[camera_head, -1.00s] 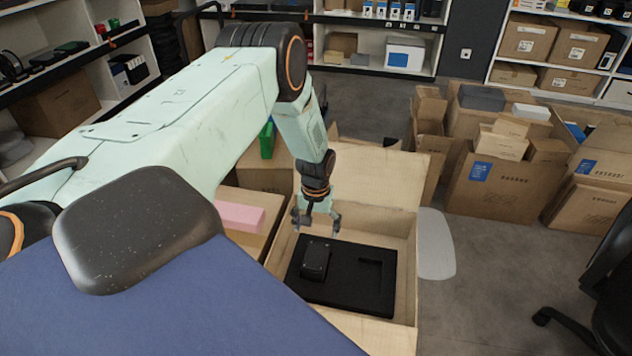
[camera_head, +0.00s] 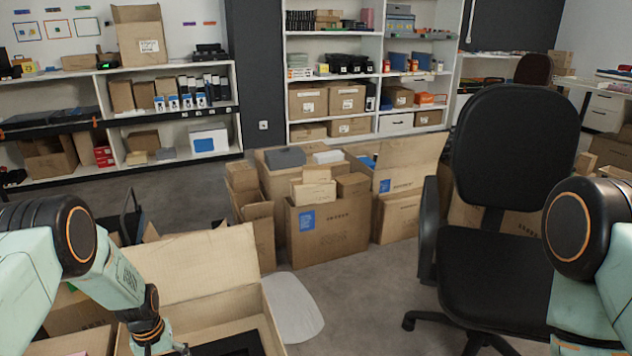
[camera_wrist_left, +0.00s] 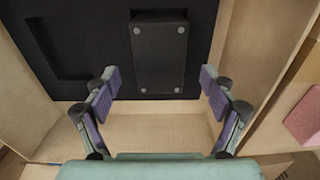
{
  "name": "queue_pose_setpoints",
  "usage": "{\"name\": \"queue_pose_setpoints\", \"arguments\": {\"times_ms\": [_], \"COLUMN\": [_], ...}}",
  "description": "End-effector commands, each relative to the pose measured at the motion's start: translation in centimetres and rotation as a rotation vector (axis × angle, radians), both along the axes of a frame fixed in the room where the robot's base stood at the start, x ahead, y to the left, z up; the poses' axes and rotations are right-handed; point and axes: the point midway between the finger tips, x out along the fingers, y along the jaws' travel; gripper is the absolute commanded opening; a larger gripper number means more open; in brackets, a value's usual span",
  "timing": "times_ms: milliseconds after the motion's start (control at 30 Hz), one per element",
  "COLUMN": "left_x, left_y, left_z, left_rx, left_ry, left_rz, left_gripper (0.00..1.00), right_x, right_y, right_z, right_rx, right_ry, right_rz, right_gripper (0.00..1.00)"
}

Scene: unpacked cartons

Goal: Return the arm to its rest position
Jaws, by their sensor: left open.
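My left arm (camera_head: 117,275) comes in at the lower left of the head view and bends down into an open carton (camera_head: 195,265). My left gripper shows in the left wrist view (camera_wrist_left: 157,78), open and empty, with its two fingers spread apart. In that view a small black box (camera_wrist_left: 159,55) with light round dots at its corners lies between and beyond the fingers, apart from them. It sits on a black insert (camera_wrist_left: 92,30) with a slot, inside the carton. In the head view the fingers are mostly cut off by the bottom edge. My right arm (camera_head: 590,240) shows at the right edge; its gripper is out of view.
The carton's raised flap (camera_head: 180,268) stands close behind my left arm. A pink block (camera_wrist_left: 304,122) lies beside the carton. Packed cartons (camera_head: 325,232) stand beyond it, and an office chair (camera_head: 505,270) stands at the right.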

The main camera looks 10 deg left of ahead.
Motion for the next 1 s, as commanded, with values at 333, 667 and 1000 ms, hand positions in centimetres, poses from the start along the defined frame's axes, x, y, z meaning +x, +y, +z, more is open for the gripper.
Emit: {"name": "queue_pose_setpoints", "arguments": {"times_ms": [333, 667, 1000], "left_x": [0.1, 0.0, 0.0], "left_y": [0.0, 0.0, 0.0], "left_z": [-4.3, -3.9, -4.1], "left_rx": [0.000, 0.000, 0.000], "left_ry": [-0.001, -0.001, 0.000], "left_rz": [-0.001, -0.001, 0.000], "left_gripper": [0.84, 0.84, 0.84], "right_x": [0.0, 0.0, 0.0], "right_y": [0.0, 0.0, 0.0], "right_z": [-2.6, -2.2, -2.4], "right_rx": [0.000, 0.000, 0.000], "right_ry": [0.000, 0.000, 0.000], "right_rz": [0.000, 0.000, 0.000], "right_gripper": [0.40, 0.40, 0.40]}}
